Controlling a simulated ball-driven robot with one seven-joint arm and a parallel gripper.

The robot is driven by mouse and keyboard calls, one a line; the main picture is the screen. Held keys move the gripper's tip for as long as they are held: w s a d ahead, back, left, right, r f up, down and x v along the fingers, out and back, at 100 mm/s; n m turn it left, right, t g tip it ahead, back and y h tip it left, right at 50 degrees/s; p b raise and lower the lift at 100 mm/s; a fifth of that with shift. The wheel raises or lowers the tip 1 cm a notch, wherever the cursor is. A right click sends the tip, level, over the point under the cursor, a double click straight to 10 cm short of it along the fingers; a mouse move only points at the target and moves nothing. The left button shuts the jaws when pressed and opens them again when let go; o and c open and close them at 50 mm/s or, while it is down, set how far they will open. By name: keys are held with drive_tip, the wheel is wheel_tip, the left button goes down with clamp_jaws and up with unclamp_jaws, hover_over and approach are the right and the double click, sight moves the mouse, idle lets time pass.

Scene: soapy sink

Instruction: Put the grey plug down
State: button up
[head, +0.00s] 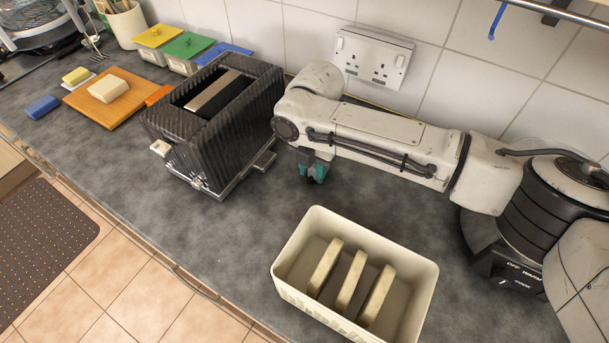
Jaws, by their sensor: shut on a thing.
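My gripper (313,172) points down over the grey worktop, just right of the dark ribbed toaster (215,125). Its teal fingertips are small in the head view and partly under my arm. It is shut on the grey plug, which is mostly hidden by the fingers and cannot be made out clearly. Whether the plug touches the worktop (235,235) cannot be told.
A cream bin (428,290) with three upright slices stands in front. A wall socket (373,58) is behind. A wooden board (85,103) with a pale block, and lidded tubs, are at left. Bare worktop lies between toaster and bin.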

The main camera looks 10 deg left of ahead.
sight(314, 167)
drive_tip(key=shift+d+f, duration=0.1)
drive_tip(key=shift+f, duration=0.1)
drive_tip(key=shift+f, duration=0.1)
drive_tip(key=o, duration=1)
wheel_tip(314, 167, up, 12)
drive_tip(key=shift+r+b, duration=0.2)
drive_tip(key=shift+b, duration=0.55)
